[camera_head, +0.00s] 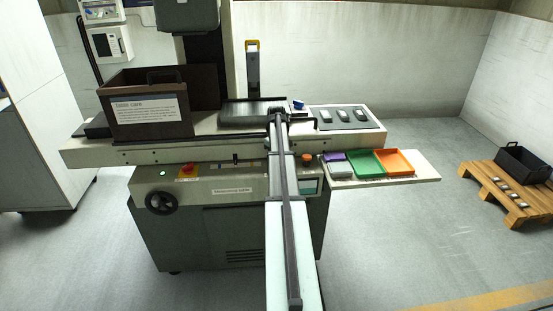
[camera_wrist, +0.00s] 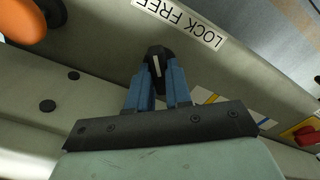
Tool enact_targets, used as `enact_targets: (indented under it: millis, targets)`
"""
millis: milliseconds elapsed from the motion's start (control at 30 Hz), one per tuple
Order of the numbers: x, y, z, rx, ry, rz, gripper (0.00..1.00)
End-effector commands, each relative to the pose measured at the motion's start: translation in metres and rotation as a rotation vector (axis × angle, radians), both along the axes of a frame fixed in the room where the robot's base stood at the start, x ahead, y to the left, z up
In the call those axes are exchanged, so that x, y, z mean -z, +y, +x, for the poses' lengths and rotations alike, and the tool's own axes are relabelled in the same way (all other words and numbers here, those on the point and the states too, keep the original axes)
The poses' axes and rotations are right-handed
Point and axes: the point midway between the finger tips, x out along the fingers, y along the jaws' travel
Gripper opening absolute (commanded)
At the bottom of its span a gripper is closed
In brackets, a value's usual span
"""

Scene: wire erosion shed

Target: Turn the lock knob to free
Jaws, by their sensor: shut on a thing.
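The lock knob (camera_wrist: 155,58) is black with a white pointer line and sits on a pale panel in the wrist view. My gripper (camera_wrist: 160,78) has its two blue fingers shut on the knob, one on each side. The white line runs nearly straight up the picture, leaning slightly left. A white LOCK FREE label (camera_wrist: 180,20) lies just beyond the knob and appears upside down. The fingers hide the knob's sides. In the head view I cannot make out the fingers on the knob.
An orange button (camera_wrist: 22,20) is at the wrist view's upper left, a red knob (camera_wrist: 306,134) at its right. In the head view a dark bin (camera_head: 150,115) stands on the machine. Green (camera_head: 365,163) and orange (camera_head: 395,162) trays lie on the right shelf.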

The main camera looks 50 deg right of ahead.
Motion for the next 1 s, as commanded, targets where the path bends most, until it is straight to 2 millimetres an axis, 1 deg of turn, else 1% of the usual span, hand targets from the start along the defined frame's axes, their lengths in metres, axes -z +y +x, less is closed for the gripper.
enact_targets:
  millis: [467, 500, 733, 767, 1000]
  targets:
    - [0.0004, 0.0001, 0.0003, -0.015, -0.001, 0.0, 0.0]
    - [0.0004, 0.0001, 0.0003, -0.015, -0.001, 0.0, 0.2]
    - [0.0003, 0.0001, 0.0002, -0.014, 0.0, 0.0, 0.42]
    - [0.0002, 0.0001, 0.0002, -0.014, 0.0, 0.0, 0.45]
    - [-0.0004, 0.0, 0.0001, -0.014, 0.0, 0.0, 0.45]
